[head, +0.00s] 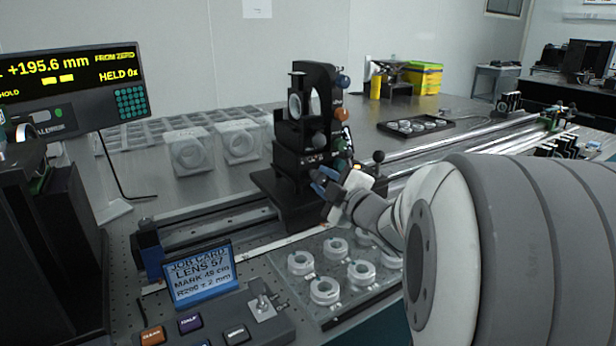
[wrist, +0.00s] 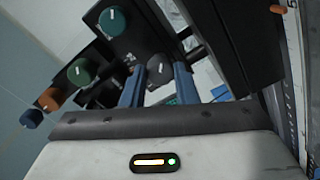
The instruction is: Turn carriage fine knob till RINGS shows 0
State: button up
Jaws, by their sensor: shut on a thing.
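My gripper (wrist: 158,88) has its two blue fingers on either side of a dark grey knob (wrist: 160,68) on the black carriage, shut on it. In the head view my gripper (head: 326,184) is at the right side of the carriage (head: 290,195), low down; the fingers hide the gripped knob there. I cannot read a label that confirms it as the fine knob. The display (head: 70,82) at the left reads +195.6 mm, FROM ZERO, HELD 0x and HOLD. Its left edge is cut off, and I see no RINGS reading.
Close to the fingers are a teal knob (wrist: 112,20), a green knob (wrist: 80,72) and an orange knob (wrist: 50,98). A job card (head: 198,273) reads LENS 57, MARK 45 cm. A tray of ring mounts (head: 325,290) lies below my arm. Rails (head: 445,145) run right.

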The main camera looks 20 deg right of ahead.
jog(key=shift+a+f, duration=0.2)
dwell(0.5)
jog(key=o, duration=0.8)
jog(key=shift+a+r, duration=0.1)
jog(key=shift+o, duration=1)
jog(key=shift+m, duration=0.3)
jog(key=shift+s+d+r, duration=0.1)
jog(key=shift+s+d, duration=0.15)
jog(key=s, duration=0.2)
jog(key=s+d+p, duration=0.1)
jog(key=s, duration=0.4)
jog(key=shift+s+d+p, duration=0.15)
jog(key=shift+p, duration=0.2)
